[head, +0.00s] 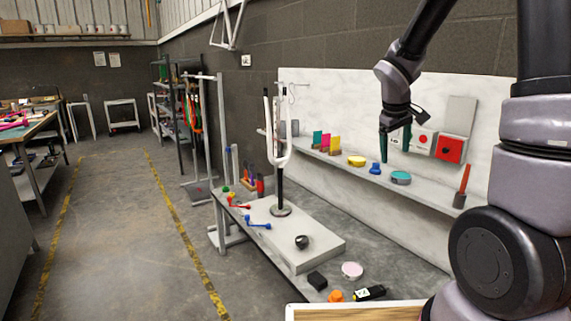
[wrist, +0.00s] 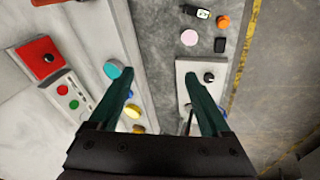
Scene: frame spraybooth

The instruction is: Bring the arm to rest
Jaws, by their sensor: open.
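My gripper (head: 384,148) hangs in the air in the head view, in front of the white back panel and above the wall shelf. In the wrist view its two dark green fingers (wrist: 160,88) stand wide apart with nothing between them. My arm reaches in from the right side of the head view, bent with the gripper pointing down. A teal round tin (head: 400,178) and a blue object (head: 375,169) are on the shelf below the gripper. The head view does not show clearly how far the gripper is from the panel.
A white fork stand (head: 279,150) rises from a pale slab (head: 320,250) on the bench. The bench front holds a black box (head: 317,281), a pink disc (head: 352,270) and an orange piece (head: 335,296). The floor at left is open.

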